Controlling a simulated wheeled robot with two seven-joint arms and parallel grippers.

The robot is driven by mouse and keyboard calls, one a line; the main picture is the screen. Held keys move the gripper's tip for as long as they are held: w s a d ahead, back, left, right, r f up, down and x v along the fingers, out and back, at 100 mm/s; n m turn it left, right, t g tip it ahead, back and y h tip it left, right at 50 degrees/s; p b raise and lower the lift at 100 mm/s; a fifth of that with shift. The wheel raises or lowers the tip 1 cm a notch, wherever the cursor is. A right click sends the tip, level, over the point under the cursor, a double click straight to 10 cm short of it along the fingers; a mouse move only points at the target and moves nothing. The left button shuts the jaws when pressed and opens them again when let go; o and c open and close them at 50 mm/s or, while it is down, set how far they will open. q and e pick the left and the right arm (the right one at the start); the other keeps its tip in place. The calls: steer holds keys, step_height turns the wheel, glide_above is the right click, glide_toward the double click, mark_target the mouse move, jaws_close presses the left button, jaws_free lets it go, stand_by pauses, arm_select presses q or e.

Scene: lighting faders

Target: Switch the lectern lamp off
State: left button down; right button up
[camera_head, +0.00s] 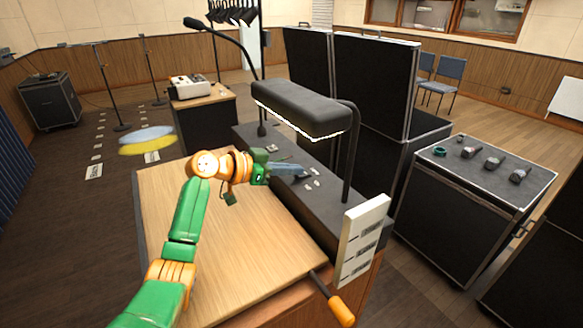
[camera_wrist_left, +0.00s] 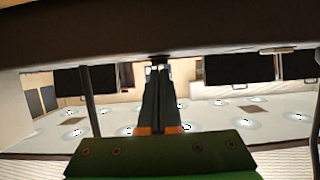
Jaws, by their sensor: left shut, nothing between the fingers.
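The lectern lamp (camera_head: 300,103) is a long black hood on a post above the lectern's back edge. A bright strip shows along its lower edge, so it is lit. My left gripper (camera_head: 301,170) is shut and empty, below the hood and above the dark ledge. In the left wrist view my shut fingers (camera_wrist_left: 159,72) point up toward a dark bar (camera_wrist_left: 160,38), which looks like the hood. A small dark nub (camera_wrist_left: 160,58) shows at the bar's lower edge by the fingertips; I cannot tell whether they touch.
The wooden lectern top (camera_head: 220,245) lies under my left arm. A gooseneck microphone (camera_head: 235,45) rises behind. A black case (camera_head: 465,215) stands to the right.

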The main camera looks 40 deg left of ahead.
arm_select(q)
steer(key=shift+f+b, duration=0.75)
steer(key=shift+b, duration=0.15)
steer(key=shift+s+r+p, duration=0.15)
steer(key=shift+r+p, duration=0.15)
steer(key=shift+r, duration=0.1)
steer(key=shift+r+p, duration=0.65)
steer(key=shift+r, duration=0.1)
